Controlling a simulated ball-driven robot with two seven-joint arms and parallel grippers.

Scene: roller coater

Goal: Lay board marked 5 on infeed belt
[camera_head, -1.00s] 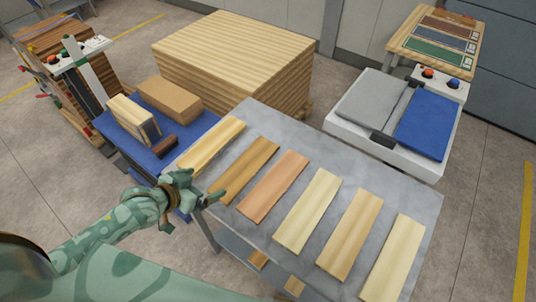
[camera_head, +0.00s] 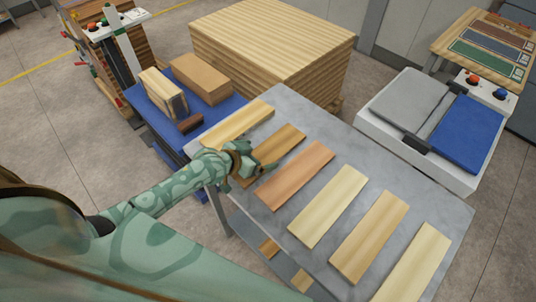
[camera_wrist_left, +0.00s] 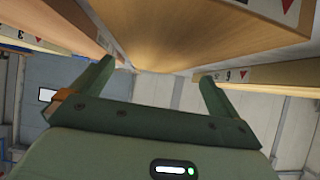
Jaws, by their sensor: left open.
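Several boards lie in a row on a grey table (camera_head: 365,172). My left gripper (camera_head: 262,174) is open at the near end of the brown second board (camera_head: 280,146), which it partly hides. A reddish board (camera_head: 295,175) lies just to its right. In the left wrist view, the open fingers (camera_wrist_left: 156,74) stand apart below a wide wooden board (camera_wrist_left: 160,35). A board end marked 6 (camera_wrist_left: 250,73) is at the right, and one marked 3 (camera_wrist_left: 40,38) is at the left. I cannot read a 5. A white unit (camera_head: 415,160) has a grey top and a blue top (camera_head: 466,133); I cannot tell which is the infeed belt.
A large wooden stack (camera_head: 270,50) stands behind the table. A blue bench (camera_head: 160,118) with blocks (camera_head: 200,78) on it is at the left. A wooden table with coloured panels (camera_head: 485,50) is at the back right. Bare floor lies around the table.

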